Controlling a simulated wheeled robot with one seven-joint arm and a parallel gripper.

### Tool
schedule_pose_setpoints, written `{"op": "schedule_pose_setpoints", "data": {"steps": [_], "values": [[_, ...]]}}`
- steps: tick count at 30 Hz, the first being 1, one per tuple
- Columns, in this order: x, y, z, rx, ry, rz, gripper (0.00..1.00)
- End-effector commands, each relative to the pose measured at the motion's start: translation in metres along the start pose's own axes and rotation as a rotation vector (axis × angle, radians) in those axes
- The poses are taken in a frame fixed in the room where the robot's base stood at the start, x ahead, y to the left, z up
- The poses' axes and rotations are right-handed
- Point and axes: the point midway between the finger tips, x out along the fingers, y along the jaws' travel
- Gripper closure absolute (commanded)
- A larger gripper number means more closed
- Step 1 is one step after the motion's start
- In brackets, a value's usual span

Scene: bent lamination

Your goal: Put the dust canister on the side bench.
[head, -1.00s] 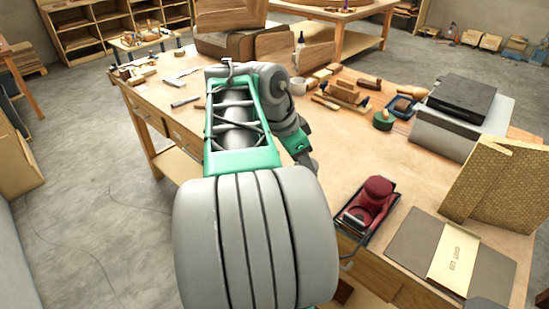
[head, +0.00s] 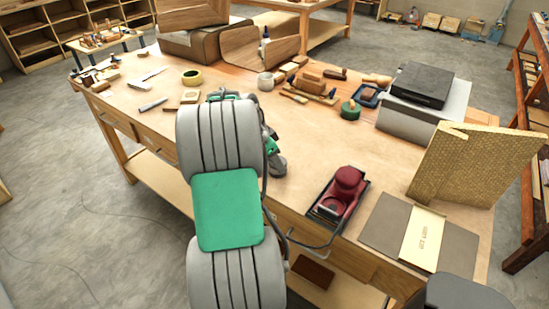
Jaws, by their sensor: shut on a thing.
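My arm's thick grey and green links fill the lower middle of the head view. A small grey part of my wrist shows past them, over the front of the workbench (head: 330,130). The fingers of my gripper and anything in them are hidden behind my arm. I cannot make out the dust canister. A wooden bench or rack (head: 519,150) stands at the right edge, and another wooden table (head: 335,22) stands at the back. I cannot tell which of them is the side bench.
Open floor (head: 90,240) lies at the left.

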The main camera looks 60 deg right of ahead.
Motion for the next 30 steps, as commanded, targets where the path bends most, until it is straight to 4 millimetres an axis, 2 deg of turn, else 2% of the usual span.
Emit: {"op": "schedule_pose_setpoints", "data": {"steps": [8, 9, 15, 17, 24, 27, 30], "values": [[0.003, 0.000, 0.001, 0.000, 0.001, -0.002, 0.98], [0.003, 0.000, 0.001, 0.000, 0.001, -0.002, 0.44], [0.002, 0.000, 0.001, 0.000, 0.001, -0.001, 0.28], [0.002, 0.000, 0.001, 0.000, 0.001, -0.001, 0.24], [0.000, 0.000, 0.000, 0.000, 0.001, -0.001, 0.24], [-0.007, -0.001, -0.001, 0.000, 0.002, -0.004, 0.24], [-0.025, -0.001, 0.000, 0.000, 0.003, -0.006, 0.24]]}}
